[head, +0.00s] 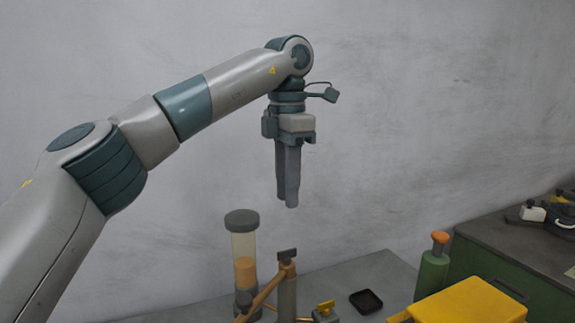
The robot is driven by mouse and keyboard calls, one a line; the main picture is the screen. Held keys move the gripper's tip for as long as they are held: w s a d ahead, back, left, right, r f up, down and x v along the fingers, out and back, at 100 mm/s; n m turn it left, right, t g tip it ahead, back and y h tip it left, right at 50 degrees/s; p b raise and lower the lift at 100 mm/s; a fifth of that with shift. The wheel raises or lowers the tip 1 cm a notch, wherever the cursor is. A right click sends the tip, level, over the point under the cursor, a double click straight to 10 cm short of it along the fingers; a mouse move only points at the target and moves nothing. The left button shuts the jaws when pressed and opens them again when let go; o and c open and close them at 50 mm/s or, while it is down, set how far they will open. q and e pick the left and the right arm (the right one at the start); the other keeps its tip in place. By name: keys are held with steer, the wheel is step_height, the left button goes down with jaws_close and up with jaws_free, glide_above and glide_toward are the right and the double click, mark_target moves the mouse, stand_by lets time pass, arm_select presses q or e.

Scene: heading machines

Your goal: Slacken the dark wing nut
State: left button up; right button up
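The dark wing nut (287,256) appears to be the dark, flat-topped piece on top of a grey upright post (287,300), where a copper-coloured arm (262,298) meets it. My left gripper (288,204) hangs pointing down above the post, with a clear gap between its fingertips and the dark piece. Its two grey fingers overlap in this view, so their opening is hard to judge. Nothing shows between them. My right gripper is out of view.
A clear cylinder with orange contents (244,245) stands left of the post. A yellow wing-shaped knob (325,306), a small black tray (366,301), a green bottle (431,275) and a yellow bin (465,305) are to the right. A green cabinet (490,262) stands at far right.

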arm_select(q)
step_height(320, 180, up, 5)
steer(key=shift+f, duration=0.1)
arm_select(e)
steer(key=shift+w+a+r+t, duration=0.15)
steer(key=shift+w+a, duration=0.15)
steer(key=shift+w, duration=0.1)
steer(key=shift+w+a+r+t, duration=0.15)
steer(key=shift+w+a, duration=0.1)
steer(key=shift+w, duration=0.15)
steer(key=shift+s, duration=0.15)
